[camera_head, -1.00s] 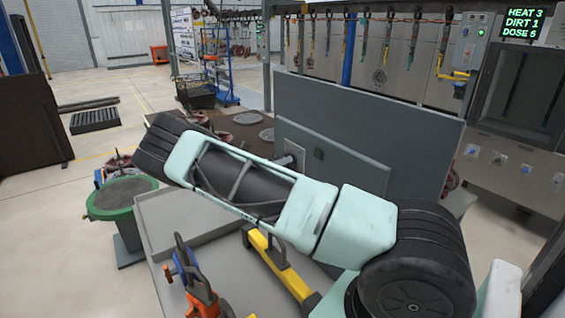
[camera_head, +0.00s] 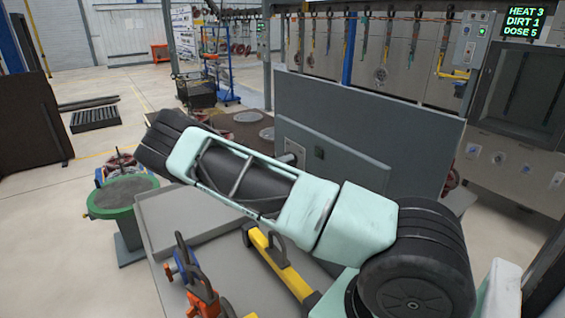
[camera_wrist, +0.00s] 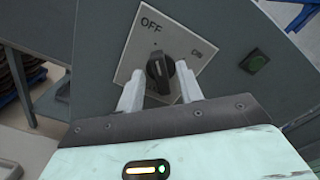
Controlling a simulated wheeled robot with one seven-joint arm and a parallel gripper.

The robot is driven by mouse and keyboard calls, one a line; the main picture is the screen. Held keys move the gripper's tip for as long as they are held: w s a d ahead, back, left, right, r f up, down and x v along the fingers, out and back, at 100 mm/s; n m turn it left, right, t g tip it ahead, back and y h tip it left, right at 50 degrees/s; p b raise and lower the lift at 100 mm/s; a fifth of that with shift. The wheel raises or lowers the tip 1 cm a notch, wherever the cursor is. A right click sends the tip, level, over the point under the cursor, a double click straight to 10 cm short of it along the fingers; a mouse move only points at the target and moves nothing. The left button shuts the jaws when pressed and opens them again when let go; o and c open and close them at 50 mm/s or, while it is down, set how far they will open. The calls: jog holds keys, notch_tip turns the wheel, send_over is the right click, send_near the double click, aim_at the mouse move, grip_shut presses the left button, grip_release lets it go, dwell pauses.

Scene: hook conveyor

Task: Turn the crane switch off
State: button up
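The crane switch is a black rotary knob (camera_wrist: 158,72) on a pale square plate (camera_wrist: 139,47) marked OFF and ON, in the wrist view. The knob's grip stands nearly upright in that picture, with its light mark at the upper end, on the side of the OFF label. My gripper (camera_wrist: 159,80) has its two pale fingers on either side of the knob. They look apart from it, with narrow gaps; contact is not clear. In the head view my arm hides most of the switch and the gripper.
A grey tray table with a yellow-handled bar (camera_head: 283,266) and orange clamp (camera_head: 202,302) lies under my arm. Hooks with tools hang behind.

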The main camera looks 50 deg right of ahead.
jog(key=shift+a, duration=0.1)
jog(key=b+v, duration=0.7)
jog(key=v, duration=1)
jog(key=shift+w, duration=0.1)
jog(key=s+a+f+m+t+y+b, duration=0.1)
jog(key=s+a+f+m+y, duration=0.25)
jog(key=s+a+y, duration=0.35)
jog(key=s+a+f+m+y+b, duration=0.1)
jog(key=s+a+f+m+y, duration=0.1)
jog(key=s+a+m+y, duration=0.5)
jog(key=s+a+r+m+t+y+b, duration=0.1)
jog(key=s+a+r+m+y, duration=0.1)
jog(key=s+a, duration=0.6)
jog(key=s+a+r+m+t+y, duration=0.2)
jog(key=s+a+r+m, duration=0.1)
jog(key=s+a, duration=0.6)
jog(key=s, duration=0.4)
jog(key=shift+a+b, duration=0.3)
jog(key=shift+b, duration=0.05)
jog(key=shift+r, duration=0.2)
